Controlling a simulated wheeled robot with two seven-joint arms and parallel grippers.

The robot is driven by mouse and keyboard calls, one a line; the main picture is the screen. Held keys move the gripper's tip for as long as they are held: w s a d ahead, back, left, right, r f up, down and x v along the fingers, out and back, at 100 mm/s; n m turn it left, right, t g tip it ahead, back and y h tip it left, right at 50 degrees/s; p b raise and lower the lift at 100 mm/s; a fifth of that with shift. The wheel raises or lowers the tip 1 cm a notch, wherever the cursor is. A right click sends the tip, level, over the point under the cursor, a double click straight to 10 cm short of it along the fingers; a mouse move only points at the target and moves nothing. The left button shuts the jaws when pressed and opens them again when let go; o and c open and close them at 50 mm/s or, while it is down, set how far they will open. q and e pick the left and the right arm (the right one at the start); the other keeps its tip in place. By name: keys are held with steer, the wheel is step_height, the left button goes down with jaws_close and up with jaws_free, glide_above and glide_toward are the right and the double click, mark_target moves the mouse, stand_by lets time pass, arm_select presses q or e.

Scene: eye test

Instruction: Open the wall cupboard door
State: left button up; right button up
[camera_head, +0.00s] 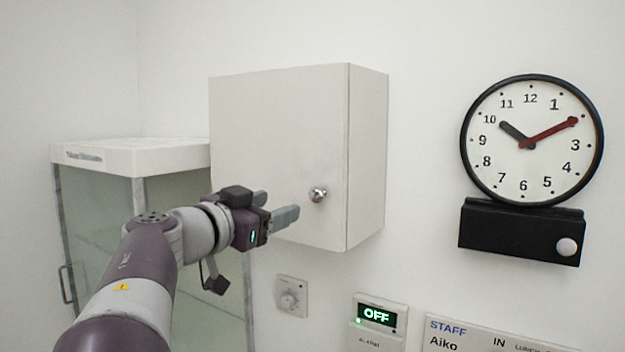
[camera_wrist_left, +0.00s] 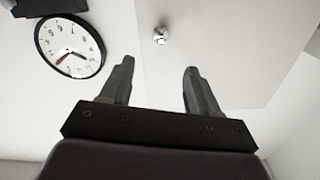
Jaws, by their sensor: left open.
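The white wall cupboard (camera_head: 280,130) hangs on the wall in the middle of the head view. Its door is shut, with a small shiny round knob (camera_head: 318,194) near the door's lower right. My left gripper (camera_head: 276,208) is open and empty, just left of the knob and apart from it. In the left wrist view, the knob (camera_wrist_left: 160,36) lies beyond the gap between the open fingertips (camera_wrist_left: 158,66), on the pale cupboard door (camera_wrist_left: 220,50). My right gripper is in neither view.
A glass-fronted cabinet (camera_head: 130,158) stands at the left behind my left arm. A round clock (camera_head: 532,170) hangs at the right above a black box (camera_head: 500,232). Below the cupboard are a dial (camera_head: 291,296), an OFF display (camera_head: 378,316) and a staff board (camera_head: 480,338).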

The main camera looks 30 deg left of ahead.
mark_target(314, 195)
arm_select(q)
steer(key=w+p, duration=0.1)
steer(key=w, duration=0.3)
steer(key=w+p, duration=0.1)
steer(key=w, duration=0.6)
steer(key=shift+w+d+f+p, duration=0.1)
steer(key=shift+w+d+p, duration=0.2)
steer(key=shift+d+p, duration=0.1)
steer(key=shift+w+f, duration=0.2)
steer(key=shift+w, duration=0.45)
steer(key=shift+s+r, duration=0.1)
steer(key=shift+s, duration=0.1)
jaws_close()
